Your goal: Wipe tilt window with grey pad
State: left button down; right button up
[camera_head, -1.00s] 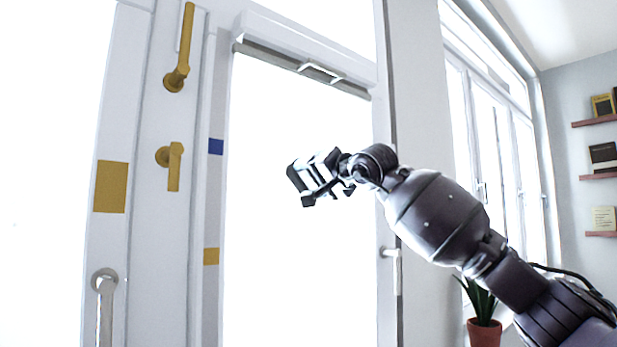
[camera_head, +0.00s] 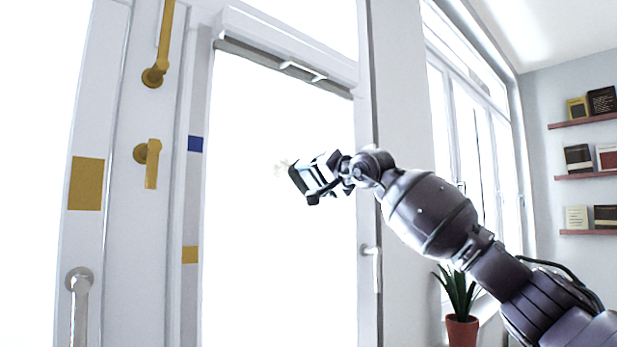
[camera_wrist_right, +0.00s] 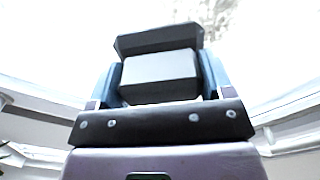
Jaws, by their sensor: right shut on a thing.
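The tilt window (camera_head: 280,250) is a tall, washed-out bright pane in a white frame, in the middle of the head view. My right gripper (camera_head: 320,175) is in front of the pane, at about mid-height. It is shut on the grey pad (camera_head: 298,180), which shows as a dark block at the gripper's tip. In the right wrist view the pad (camera_wrist_right: 160,72) sits between the two bluish fingers of the gripper (camera_wrist_right: 160,85). I cannot tell whether the pad touches the glass. A faint pale patch shows beside the pad. My left gripper is out of view.
A grey handle (camera_head: 371,262) is on the right frame. Yellow handles (camera_head: 150,160) and a silver handle (camera_head: 79,285) are at left. A top bar (camera_head: 290,62) crosses above the pane. A potted plant (camera_head: 461,315) and shelves with books (camera_head: 585,175) are at right.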

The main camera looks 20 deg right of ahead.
jog(key=shift+w+d, duration=0.2)
jog(key=shift+d, duration=0.3)
jog(key=shift+r, duration=0.7)
jog(key=shift+s+a+b, duration=0.65)
jog(key=shift+a+b, duration=0.15)
jog(key=shift+a, duration=1)
jog(key=shift+s+a+b, duration=0.65)
jog(key=shift+a+b, duration=0.1)
jog(key=shift+a, duration=1.05)
jog(key=shift+s+a+b, duration=0.65)
jog(key=shift+a+b, duration=0.15)
jog(key=shift+a, duration=1)
jog(key=shift+s+a, duration=0.15)
jog(key=shift+a, duration=0.1)
